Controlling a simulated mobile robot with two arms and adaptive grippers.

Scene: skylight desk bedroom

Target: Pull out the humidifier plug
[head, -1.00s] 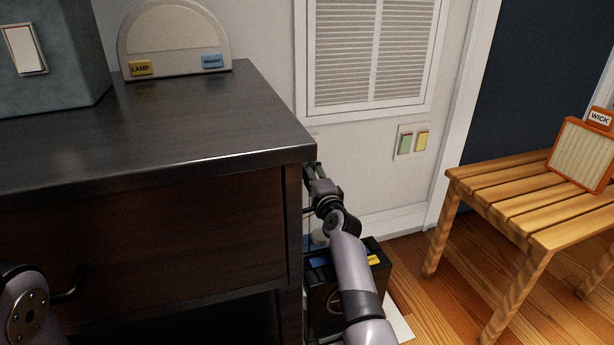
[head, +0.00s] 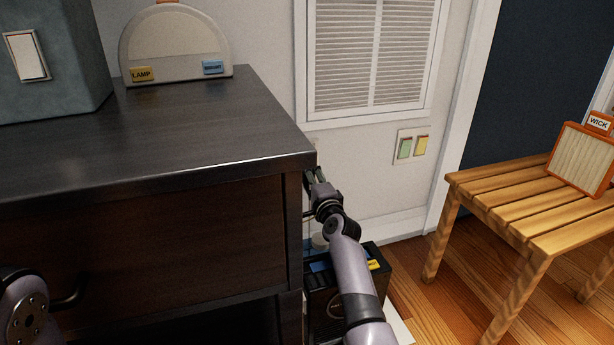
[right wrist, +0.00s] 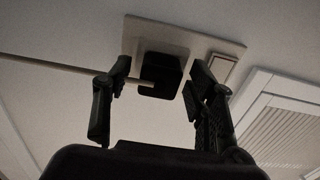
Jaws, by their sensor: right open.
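A black plug (right wrist: 161,75) sits in a pale wall plate (right wrist: 215,47) in the right wrist view, with a light cord (right wrist: 75,73) running off to the left. My right gripper (right wrist: 155,82) is open, with one finger on either side of the plug and a visible gap on both sides. In the head view my right gripper (head: 315,176) is beside the desk's right edge near the wall; the desk hides the plug there. Of my left arm only a joint shows at lower left; its gripper is out of view.
A dark desk (head: 190,140) stands close left of my right arm. A black box (head: 375,258) with blue and yellow parts is on the floor below the arm. A wooden bench (head: 500,205) bears an orange-framed WICK panel (head: 580,160) at right. A small switch (right wrist: 223,67) is beside the plug.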

